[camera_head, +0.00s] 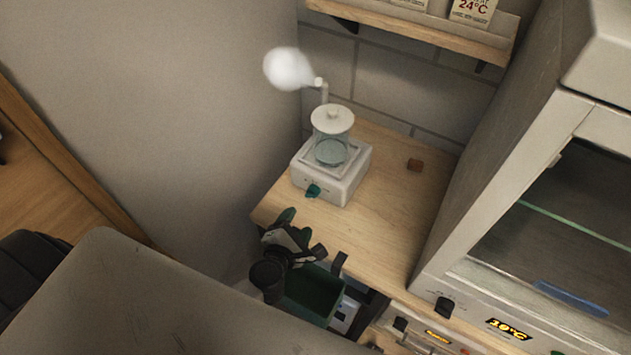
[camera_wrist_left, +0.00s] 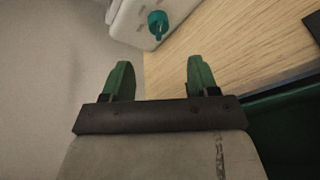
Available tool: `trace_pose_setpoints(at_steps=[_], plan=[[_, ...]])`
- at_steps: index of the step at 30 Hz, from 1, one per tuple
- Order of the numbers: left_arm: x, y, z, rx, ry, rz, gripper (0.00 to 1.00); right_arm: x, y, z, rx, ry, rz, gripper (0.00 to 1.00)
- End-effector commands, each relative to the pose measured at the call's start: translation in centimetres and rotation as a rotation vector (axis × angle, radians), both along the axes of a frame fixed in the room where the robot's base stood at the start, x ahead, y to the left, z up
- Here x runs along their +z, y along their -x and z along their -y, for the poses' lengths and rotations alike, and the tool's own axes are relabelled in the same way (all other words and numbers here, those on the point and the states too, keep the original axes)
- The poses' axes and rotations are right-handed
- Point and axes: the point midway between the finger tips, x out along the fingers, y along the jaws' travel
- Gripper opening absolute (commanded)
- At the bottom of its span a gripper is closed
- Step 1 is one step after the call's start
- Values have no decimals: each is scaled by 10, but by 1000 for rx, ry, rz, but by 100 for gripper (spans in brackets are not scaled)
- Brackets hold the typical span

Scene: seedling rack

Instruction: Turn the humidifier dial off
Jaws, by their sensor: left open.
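The humidifier (camera_head: 345,185) is a white box with a clear water jar and a spout on top, standing on a wooden counter. A white puff of mist (camera_head: 288,68) hangs at the spout. Its teal dial (camera_head: 313,190) is on the front face and also shows in the left wrist view (camera_wrist_left: 157,24). My left gripper (camera_head: 295,230) is open and empty, just in front of the dial and apart from it. In the left wrist view its two green fingers (camera_wrist_left: 160,70) point toward the humidifier, with the dial beyond them. My right gripper is not in view.
A large pale cabinet (camera_head: 480,210) with a glass front stands at the right. A shelf (camera_head: 420,30) hangs above. A dark green bin (camera_head: 315,290) sits below.

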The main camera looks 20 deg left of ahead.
Motion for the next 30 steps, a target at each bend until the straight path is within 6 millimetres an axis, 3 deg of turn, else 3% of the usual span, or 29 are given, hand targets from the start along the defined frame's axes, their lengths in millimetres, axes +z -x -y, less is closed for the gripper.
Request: trace_pose_setpoints(at_steps=[5,12,18,24,30], plan=[[-3,-19,-2,2,3,2,60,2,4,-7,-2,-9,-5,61],[-16,-64,-5,1,3,2,60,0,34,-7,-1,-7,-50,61],[-25,-92,-7,1,2,1,60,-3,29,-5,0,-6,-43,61],[-27,-103,-8,2,2,0,60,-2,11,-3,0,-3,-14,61],[-27,-103,-8,2,3,0,60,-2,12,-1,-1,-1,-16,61]])
